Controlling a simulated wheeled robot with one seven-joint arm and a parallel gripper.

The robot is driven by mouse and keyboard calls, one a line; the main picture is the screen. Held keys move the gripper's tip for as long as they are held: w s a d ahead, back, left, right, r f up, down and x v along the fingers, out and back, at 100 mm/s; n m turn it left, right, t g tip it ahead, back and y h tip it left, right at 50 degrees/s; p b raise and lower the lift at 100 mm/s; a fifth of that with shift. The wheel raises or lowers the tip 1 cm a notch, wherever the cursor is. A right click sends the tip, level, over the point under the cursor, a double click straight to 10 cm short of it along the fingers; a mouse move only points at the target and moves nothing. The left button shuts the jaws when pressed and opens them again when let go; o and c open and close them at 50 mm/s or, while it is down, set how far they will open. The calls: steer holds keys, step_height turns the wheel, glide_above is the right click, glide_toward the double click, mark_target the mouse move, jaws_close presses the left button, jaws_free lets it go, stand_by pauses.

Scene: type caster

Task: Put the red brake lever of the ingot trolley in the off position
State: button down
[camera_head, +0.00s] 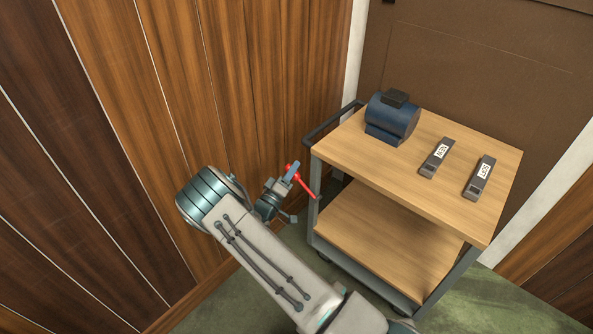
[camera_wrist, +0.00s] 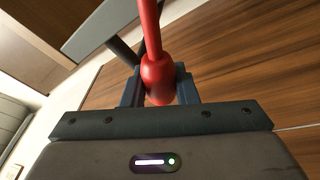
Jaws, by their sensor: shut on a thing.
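The red brake lever (camera_head: 304,183) sticks out from the left end of the ingot trolley (camera_head: 336,276), near its frame post. In the head view it slants from my gripper at upper left down to the post at lower right. My gripper (camera_head: 291,171) is at the lever's upper left end, to the left of the trolley. In the wrist view the lever's thick red knob (camera_wrist: 157,76) sits between the two fingers of my gripper (camera_wrist: 160,92), which is shut on it. The lever's base at the post is too small to make out.
A blue motor-like block (camera_head: 392,118) and two grey ingots with white labels (camera_head: 437,157) (camera_head: 480,178) lie on the trolley's top. A dark push handle (camera_head: 332,122) is at its left end. A wood-panelled wall (camera_head: 130,120) stands close to my arm. Green floor shows beneath.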

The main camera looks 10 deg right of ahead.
steer(key=c, duration=1.1)
jaws_free()
steer(key=shift+r, duration=0.1)
steer(key=shift+s, duration=0.15)
steer(key=p+v, duration=0.2)
steer(key=v, duration=1.1)
steer(key=shift+s+a+f, duration=0.2)
steer(key=shift+a+f, duration=0.05)
steer(key=shift+f, duration=0.05)
